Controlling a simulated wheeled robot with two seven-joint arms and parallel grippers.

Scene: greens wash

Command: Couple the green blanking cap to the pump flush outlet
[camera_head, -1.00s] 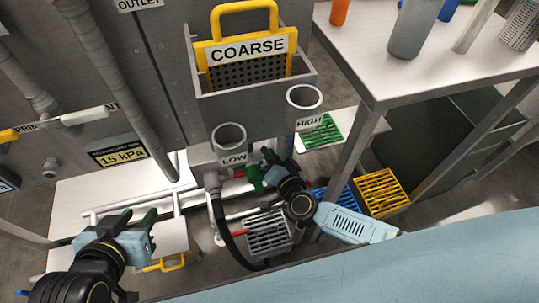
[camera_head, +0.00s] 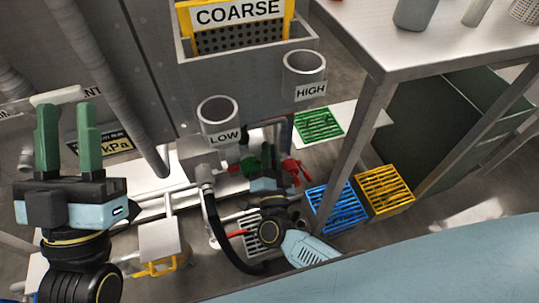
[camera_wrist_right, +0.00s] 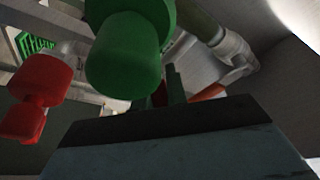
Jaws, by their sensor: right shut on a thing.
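The green blanking cap (camera_wrist_right: 128,60) fills the upper middle of the right wrist view, close to the camera and partly hiding the fingers. In the head view it is a small dark green shape (camera_head: 250,166) below the LOW cup. My right gripper (camera_head: 269,162) is down among the pipes there and is shut on the cap; the grip itself is mostly hidden. I cannot pick out the pump flush outlet for sure; a pale pipe fitting (camera_wrist_right: 232,48) shows beyond the cap.
A red winged part (camera_head: 295,171) is close beside my right gripper. The LOW cup (camera_head: 218,113) and HIGH cup (camera_head: 304,68) overhang it. A black hose (camera_head: 222,235) curves at its left. Blue (camera_head: 336,207) and yellow (camera_head: 385,191) crates and a table leg (camera_head: 350,150) stand right.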

